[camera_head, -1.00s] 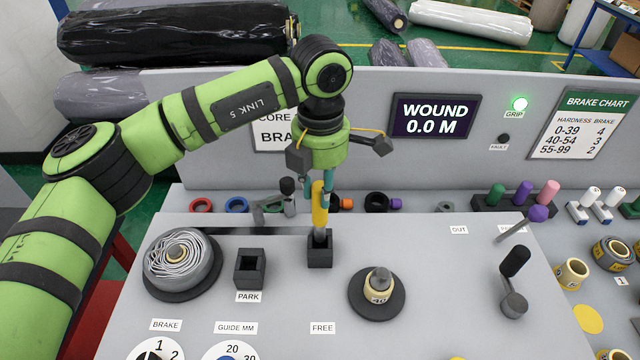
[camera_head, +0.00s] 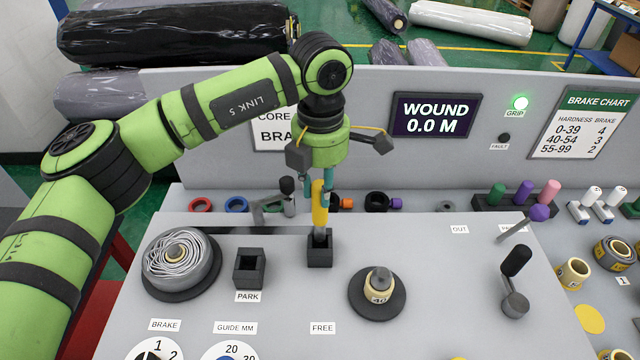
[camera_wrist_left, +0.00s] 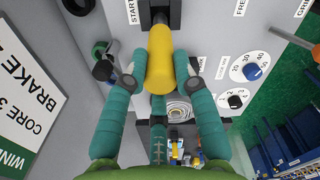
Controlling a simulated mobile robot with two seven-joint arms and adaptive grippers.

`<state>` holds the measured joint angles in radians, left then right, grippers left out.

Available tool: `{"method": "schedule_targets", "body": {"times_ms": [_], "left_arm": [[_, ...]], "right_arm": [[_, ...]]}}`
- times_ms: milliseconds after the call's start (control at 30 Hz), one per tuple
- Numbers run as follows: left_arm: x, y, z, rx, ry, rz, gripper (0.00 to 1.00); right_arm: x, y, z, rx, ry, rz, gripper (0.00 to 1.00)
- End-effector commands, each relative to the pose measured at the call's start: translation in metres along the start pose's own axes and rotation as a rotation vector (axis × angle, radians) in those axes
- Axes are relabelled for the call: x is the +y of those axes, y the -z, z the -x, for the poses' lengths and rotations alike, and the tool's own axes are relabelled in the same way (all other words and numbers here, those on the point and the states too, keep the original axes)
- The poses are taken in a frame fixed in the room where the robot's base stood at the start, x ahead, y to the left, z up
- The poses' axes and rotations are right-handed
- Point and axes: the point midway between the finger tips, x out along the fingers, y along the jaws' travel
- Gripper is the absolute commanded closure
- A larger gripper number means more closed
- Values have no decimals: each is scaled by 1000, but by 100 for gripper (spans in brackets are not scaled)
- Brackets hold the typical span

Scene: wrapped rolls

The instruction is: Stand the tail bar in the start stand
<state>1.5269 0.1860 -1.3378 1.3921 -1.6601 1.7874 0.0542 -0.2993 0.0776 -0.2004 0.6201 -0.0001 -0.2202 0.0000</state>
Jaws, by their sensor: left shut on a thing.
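The tail bar (camera_head: 320,206) has a yellow handle and a grey lower end. It is upright, with its lower end in the mouth of the black start stand (camera_head: 320,254); how deep it sits is hidden. My left gripper (camera_head: 320,186) is shut on the yellow handle from above. In the left wrist view the yellow handle (camera_wrist_left: 160,62) lies between the teal fingers, and the black stand (camera_wrist_left: 163,12) is at the top edge beside a START label. A dark strip runs from the bar's base toward the wound roll (camera_head: 178,258). My right gripper is not in view.
The empty PARK socket (camera_head: 249,268) stands left of the start stand. A core on a dark spindle disc (camera_head: 378,292) is to the right, then a black crank handle (camera_head: 515,262). Coloured rings line the back. The WOUND screen (camera_head: 433,114) reads 0.0 M; the GRIP lamp is green.

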Motion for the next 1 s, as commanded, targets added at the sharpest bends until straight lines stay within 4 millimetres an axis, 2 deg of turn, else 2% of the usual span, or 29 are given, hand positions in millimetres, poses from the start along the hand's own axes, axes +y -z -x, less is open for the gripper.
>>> {"method": "schedule_targets", "body": {"times_ms": [1000], "left_arm": [[0,0,0,-3,-1,-5,100]], "right_arm": [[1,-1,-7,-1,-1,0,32]]}}
